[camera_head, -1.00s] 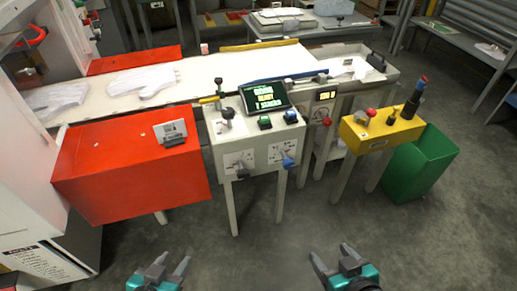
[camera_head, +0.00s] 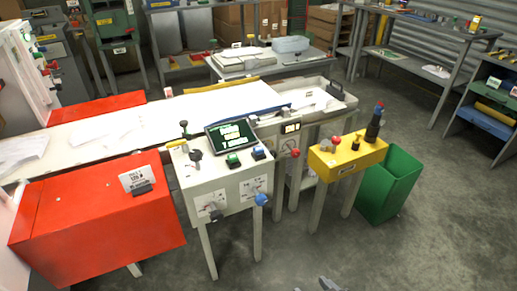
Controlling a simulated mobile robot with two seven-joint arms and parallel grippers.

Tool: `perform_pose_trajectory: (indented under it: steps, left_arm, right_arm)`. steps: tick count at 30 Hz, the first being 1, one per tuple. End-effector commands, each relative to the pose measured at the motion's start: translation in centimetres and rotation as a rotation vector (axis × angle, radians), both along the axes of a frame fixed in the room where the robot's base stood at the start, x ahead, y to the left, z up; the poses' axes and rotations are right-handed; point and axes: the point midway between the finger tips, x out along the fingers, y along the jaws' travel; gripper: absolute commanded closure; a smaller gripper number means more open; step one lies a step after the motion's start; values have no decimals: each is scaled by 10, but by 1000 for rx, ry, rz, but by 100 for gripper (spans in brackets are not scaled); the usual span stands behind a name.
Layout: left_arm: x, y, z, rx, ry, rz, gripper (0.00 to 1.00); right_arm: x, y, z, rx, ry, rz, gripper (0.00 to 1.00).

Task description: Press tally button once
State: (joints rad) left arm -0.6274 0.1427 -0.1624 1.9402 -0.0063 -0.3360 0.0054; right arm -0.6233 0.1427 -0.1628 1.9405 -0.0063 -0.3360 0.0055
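The control console (camera_head: 215,190) stands at the centre on legs. I cannot read which is the tally button. Only a tip of my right gripper (camera_head: 328,285) shows at the bottom edge, well apart from the console. My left gripper is out of view.
A red cabinet (camera_head: 90,215) with a small sign (camera_head: 138,179) stands left of the console. A white work surface (camera_head: 185,112) lies behind. A green bin (camera_head: 388,185) stands at the right. Shelves line the back and right. The floor (camera_head: 400,255) in front is clear.

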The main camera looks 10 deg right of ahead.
Motion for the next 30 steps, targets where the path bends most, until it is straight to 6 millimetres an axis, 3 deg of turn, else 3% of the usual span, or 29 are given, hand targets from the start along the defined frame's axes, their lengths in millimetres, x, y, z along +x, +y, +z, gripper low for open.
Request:
perform_pose_trajectory:
  steps: [2, 17, 30]
  left_arm:
    - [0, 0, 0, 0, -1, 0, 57]
    - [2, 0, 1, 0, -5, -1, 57]
    - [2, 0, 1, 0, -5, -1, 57]
  right_arm:
    - [0, 0, 0, 0, 0, 0, 51]
    - [0, 0, 0, 0, 1, 0, 98]
    - [-1, 0, -1, 0, 2, 0, 100]
